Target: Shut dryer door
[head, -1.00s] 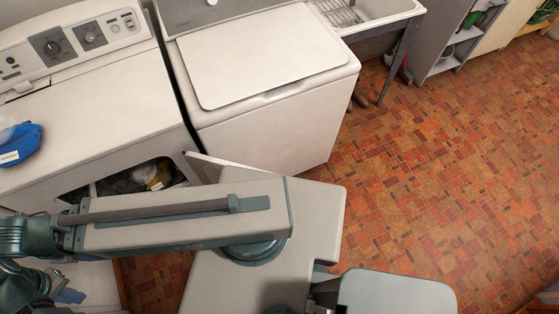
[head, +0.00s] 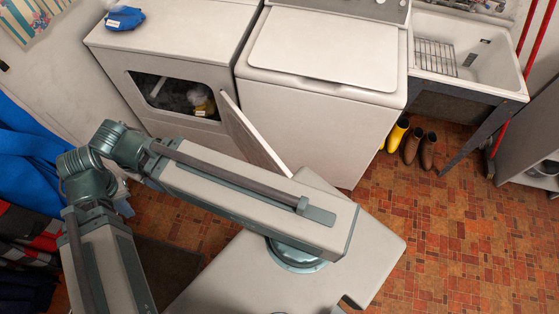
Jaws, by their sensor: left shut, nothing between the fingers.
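The white dryer (head: 165,55) stands at the back left, its front opening uncovered. Its door (head: 252,133) is open, hinged at the right side of the opening and sticking out toward me, seen nearly edge-on. My left upper arm covers the door's lower part. Grey and white laundry with a yellow piece (head: 203,104) lies inside the drum opening. My left arm folds back at the left, and its forearm runs out of the bottom edge. I see no fingertips of either gripper, and no contact with the door shows.
A white washer (head: 325,85) stands right of the dryer, close to the door's hinge side. A sink (head: 480,55), yellow boots (head: 397,133) and brown boots (head: 420,148) are farther right. Blue cloth (head: 30,150) hangs at left. The brick-patterned floor (head: 450,235) is clear at right.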

